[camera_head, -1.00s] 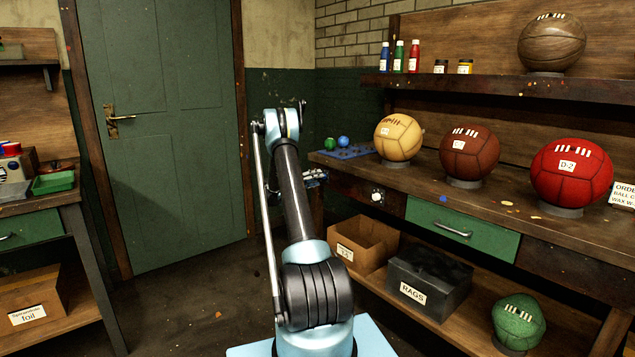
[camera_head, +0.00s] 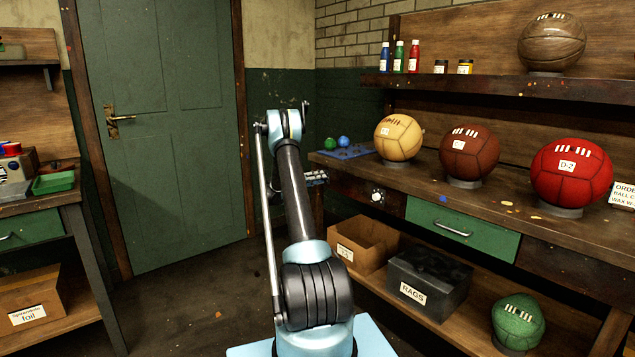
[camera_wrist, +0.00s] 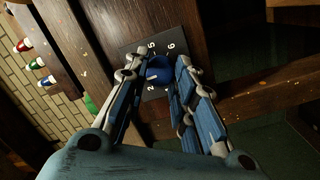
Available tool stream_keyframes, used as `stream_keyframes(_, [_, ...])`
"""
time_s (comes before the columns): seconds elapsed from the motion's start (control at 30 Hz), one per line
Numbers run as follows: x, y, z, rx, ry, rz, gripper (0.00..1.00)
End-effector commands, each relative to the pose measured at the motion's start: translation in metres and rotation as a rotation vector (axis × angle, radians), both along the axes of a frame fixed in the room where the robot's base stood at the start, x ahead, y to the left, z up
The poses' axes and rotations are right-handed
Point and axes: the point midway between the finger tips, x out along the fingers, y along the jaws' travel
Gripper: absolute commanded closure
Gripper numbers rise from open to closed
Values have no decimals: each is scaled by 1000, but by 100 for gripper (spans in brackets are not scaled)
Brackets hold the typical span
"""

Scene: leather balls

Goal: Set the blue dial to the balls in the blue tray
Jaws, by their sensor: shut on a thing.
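The blue dial (camera_wrist: 158,70) sits on a dark number plate (camera_wrist: 151,51) in the wrist view. The digits 2, 4, 5 and 6 show around it; the fingers cover part of the plate, and I cannot tell the setting. My gripper (camera_wrist: 160,65) is shut on the dial, a finger on each side. In the head view my gripper (camera_head: 316,178) shows only partly, at the near left end of the bench, and the dial is hidden. The blue tray (camera_head: 364,151) lies on the bench's left end. A green ball (camera_head: 331,144) and a blue ball (camera_head: 344,141) show at it.
A white dial (camera_head: 377,196) is on the bench front, left of a green drawer (camera_head: 462,229). Large yellow (camera_head: 398,137), brown (camera_head: 469,152) and red (camera_head: 571,172) balls stand on the bench. An open cardboard box (camera_head: 362,247) is below.

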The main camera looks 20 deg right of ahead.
Motion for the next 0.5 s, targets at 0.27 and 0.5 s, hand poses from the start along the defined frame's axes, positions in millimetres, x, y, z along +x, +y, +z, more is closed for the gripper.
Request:
stream_keyframes(0.27, [1,1,-2,-31,92,2,100])
stream_keyframes(0.5, [1,1,-3,-94,268,2,100])
